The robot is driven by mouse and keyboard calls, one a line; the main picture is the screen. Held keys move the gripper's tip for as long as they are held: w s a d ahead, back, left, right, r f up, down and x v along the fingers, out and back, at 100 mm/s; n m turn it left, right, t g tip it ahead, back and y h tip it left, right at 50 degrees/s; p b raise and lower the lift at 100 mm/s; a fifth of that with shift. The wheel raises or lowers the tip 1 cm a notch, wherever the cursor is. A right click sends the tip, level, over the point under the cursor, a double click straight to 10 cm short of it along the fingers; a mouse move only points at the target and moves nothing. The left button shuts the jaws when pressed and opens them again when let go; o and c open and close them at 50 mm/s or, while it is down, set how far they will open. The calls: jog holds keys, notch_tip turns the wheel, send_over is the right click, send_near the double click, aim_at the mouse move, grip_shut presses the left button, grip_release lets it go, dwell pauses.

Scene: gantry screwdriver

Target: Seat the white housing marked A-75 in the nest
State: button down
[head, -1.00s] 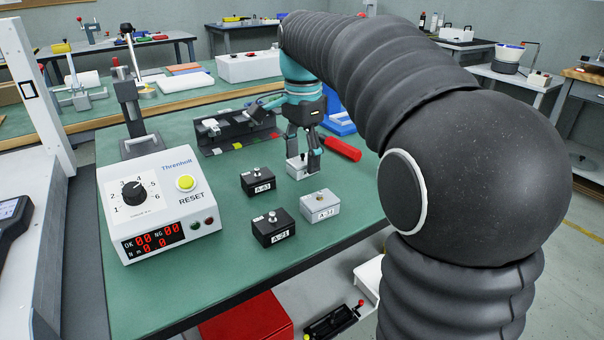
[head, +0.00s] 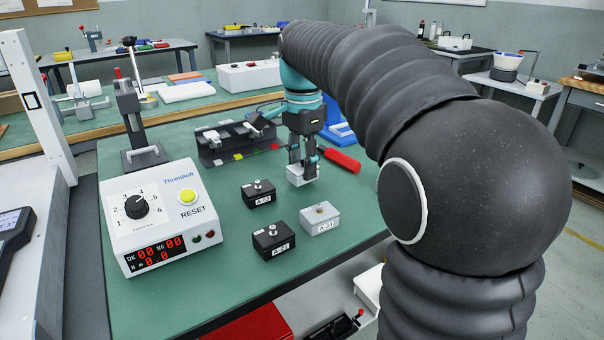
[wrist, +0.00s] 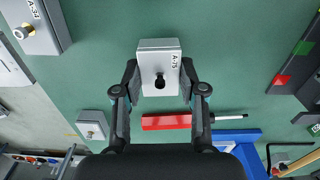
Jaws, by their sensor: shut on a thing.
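The white housing marked A-75 (wrist: 158,60) has a dark knob on top and its label at one edge in the wrist view. My gripper (wrist: 160,82) is shut on it, one finger on each side. In the head view the housing (head: 303,178) hangs under or stands beneath my gripper (head: 303,163); whether its base touches the green bench top is not clear. A black fixture (head: 212,157) with clamps and coloured tabs, which looks like the nest, stands behind and left of it. The fixture's seat is not clearly visible.
A white housing A-34 (head: 318,217) and two black housings (head: 259,193) (head: 272,240) stand in front. A red-handled screwdriver (head: 342,160) lies right of my gripper. The controller box (head: 165,218) is at left. Open green bench lies between box and fixture.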

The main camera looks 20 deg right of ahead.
jog(key=shift+r+p, duration=1.4)
jog(key=shift+r, duration=1.4)
